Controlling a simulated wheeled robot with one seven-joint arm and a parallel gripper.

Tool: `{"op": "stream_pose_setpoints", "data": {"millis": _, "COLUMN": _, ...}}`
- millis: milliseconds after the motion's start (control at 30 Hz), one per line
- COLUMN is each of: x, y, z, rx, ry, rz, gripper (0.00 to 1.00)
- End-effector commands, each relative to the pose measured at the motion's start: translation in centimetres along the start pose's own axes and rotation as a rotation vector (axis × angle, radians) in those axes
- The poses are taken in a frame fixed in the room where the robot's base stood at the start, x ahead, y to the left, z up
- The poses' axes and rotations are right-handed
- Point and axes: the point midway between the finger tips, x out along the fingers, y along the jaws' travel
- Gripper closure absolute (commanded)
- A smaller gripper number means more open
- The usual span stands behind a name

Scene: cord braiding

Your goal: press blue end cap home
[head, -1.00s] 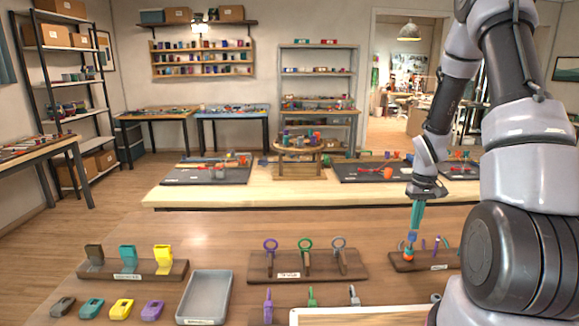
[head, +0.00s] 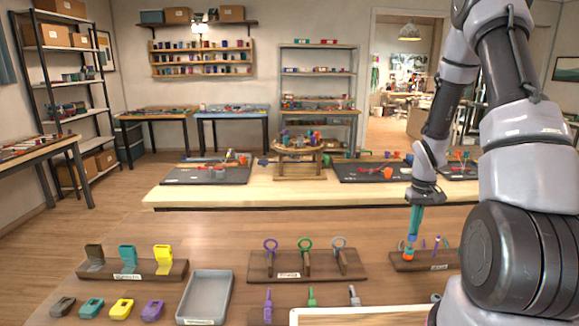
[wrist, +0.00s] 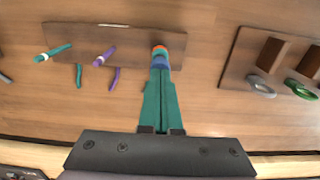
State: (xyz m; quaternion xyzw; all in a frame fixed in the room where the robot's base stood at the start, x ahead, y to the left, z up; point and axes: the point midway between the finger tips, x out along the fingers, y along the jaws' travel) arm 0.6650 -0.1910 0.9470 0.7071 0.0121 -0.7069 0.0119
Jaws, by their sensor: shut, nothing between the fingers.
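The blue end cap (head: 411,241) sits on top of an orange piece (head: 409,253) at the left end of a dark wooden rack (head: 425,263). In the wrist view a blue rim of the cap (wrist: 161,64) shows just beyond my fingertips, with the orange piece (wrist: 159,49) past it. My gripper (head: 413,234) points down with its teal fingers shut together and nothing between them. The fingertips are at the cap's top and appear to touch it. The fingers hide part of the cap, so I cannot tell how deep it sits.
The same rack carries purple and teal cords (wrist: 104,57) beside the cap. A neighbouring rack (head: 307,267) holds purple, green and grey rings. A grey tray (head: 205,297) and a rack of teal and yellow pieces (head: 133,269) stand further left. Bare tabletop lies behind the racks.

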Motion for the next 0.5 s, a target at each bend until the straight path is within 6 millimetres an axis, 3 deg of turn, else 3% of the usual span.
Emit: {"op": "stream_pose_setpoints", "data": {"millis": 500, "x": 0.37, "y": 0.01, "z": -0.01, "rx": 0.000, "ry": 0.000, "rz": 0.000, "gripper": 1.00}}
